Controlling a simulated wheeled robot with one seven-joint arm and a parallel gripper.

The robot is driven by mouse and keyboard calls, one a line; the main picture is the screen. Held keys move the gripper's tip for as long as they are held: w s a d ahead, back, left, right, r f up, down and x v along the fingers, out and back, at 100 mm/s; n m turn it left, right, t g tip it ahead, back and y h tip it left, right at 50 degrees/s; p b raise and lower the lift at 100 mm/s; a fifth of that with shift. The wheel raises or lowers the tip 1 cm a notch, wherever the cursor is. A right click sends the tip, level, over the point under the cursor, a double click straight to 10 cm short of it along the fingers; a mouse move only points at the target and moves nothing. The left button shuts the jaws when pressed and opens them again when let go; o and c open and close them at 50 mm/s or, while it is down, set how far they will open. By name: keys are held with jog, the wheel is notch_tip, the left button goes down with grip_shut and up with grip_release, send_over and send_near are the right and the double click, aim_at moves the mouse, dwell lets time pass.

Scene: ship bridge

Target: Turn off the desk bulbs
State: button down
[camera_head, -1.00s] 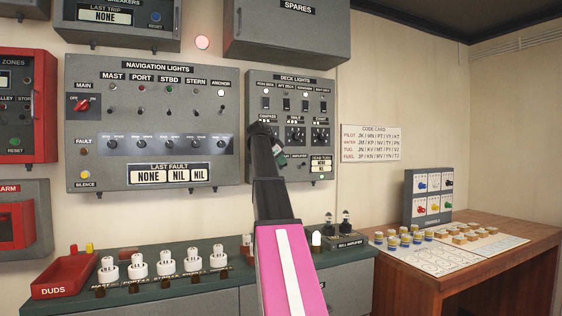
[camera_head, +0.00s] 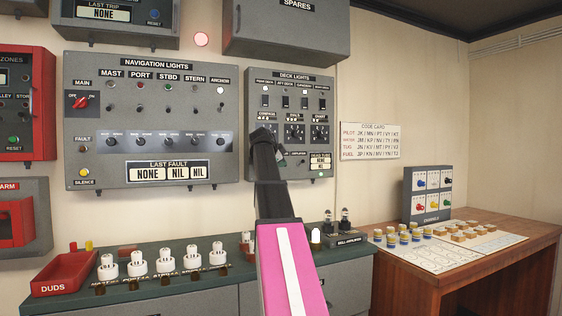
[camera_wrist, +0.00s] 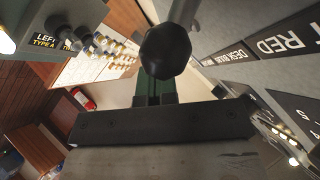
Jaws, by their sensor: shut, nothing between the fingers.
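The grey deck lights panel (camera_head: 312,135) is on the wall, with a row of switches at its top and several dials below. My gripper (camera_head: 263,136) is at the panel's lower left and hides part of it. In the wrist view a black round knob (camera_wrist: 165,50) is close beyond my shut, empty gripper (camera_wrist: 156,78). I cannot tell whether the fingers touch the knob.
The navigation lights panel (camera_head: 152,166) is just left of the deck lights panel. Below, a green-topped counter (camera_head: 180,285) holds several white bulbs and a red duds tray (camera_head: 66,276). A wooden table (camera_head: 405,270) with cards and small parts stands right.

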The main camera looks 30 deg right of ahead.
jog(key=shift+f+m+t, duration=0.3)
jog(key=shift+f+t, duration=0.05)
jog(key=shift+t, duration=0.15)
jog(key=shift+r, duration=0.1)
jog(key=shift+r, duration=0.7)
jog(key=shift+s, duration=0.15)
